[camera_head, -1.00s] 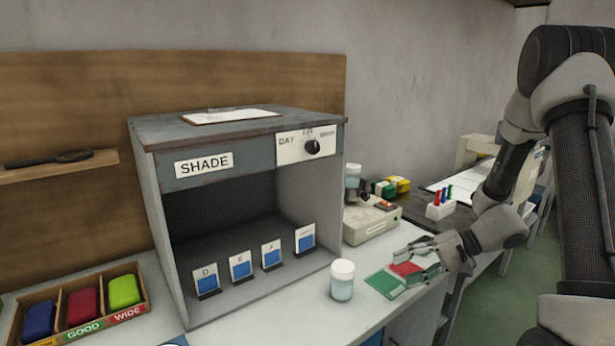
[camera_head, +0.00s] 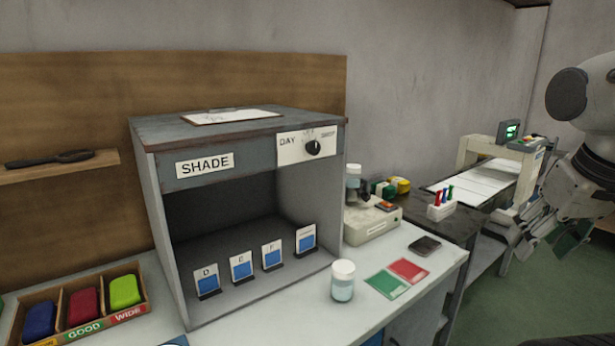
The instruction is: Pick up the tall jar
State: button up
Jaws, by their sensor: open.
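A jar (camera_head: 343,281) with a white lid and pale blue contents stands upright on the bench, just right of the shade box's front corner. I cannot tell from here which is the taller. My gripper (camera_head: 528,234) is at the right edge, well apart from both jars, out past the bench's right end. It is open, and I see nothing held between its fingers.
The shade box (camera_head: 232,140) with several swatch cards stands left of the front jar. Green (camera_head: 386,284) and red (camera_head: 409,270) cards and a dark flat item (camera_head: 425,246) lie to its right. A beige device (camera_head: 371,223) stands behind.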

aim_at(352, 179)
jog(key=u, duration=1.15)
jog(key=l+u, duration=0.25)
jog(key=l, duration=0.5)
jog(key=l+u, duration=0.3)
jog(key=l, duration=1.15)
jog(key=k, duration=0.05)
